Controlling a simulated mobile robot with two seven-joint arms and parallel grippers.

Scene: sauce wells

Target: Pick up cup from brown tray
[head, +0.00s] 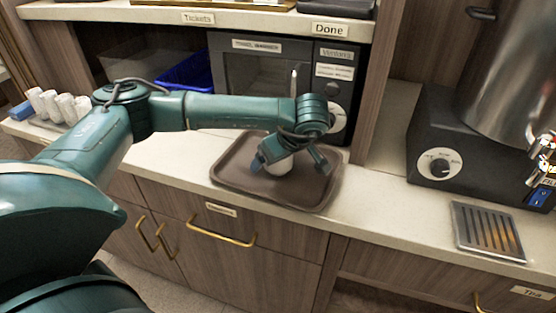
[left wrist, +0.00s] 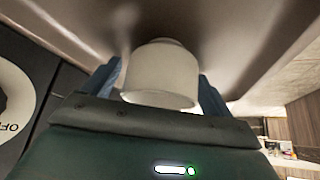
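The brown tray (head: 232,172) lies on the counter in front of the microwave. A white cup (head: 279,168) is on the tray, partly hidden by my left gripper (head: 289,166). My left gripper reaches down over the cup with its fingers spread, one on each side. In the left wrist view the cup (left wrist: 160,72) sits between the two blue fingers (left wrist: 160,88), very close to both; I cannot tell there whether they touch it. In the head view a gap shows between the cup and the right-hand finger. My right gripper is not in view.
A microwave (head: 265,75) stands right behind the tray. Several white cups (head: 55,105) stand at the far left, and a blue bin (head: 187,72) is on the shelf behind my arm. A large metal urn on a black base (head: 455,150) and a drip grate (head: 487,230) are at right.

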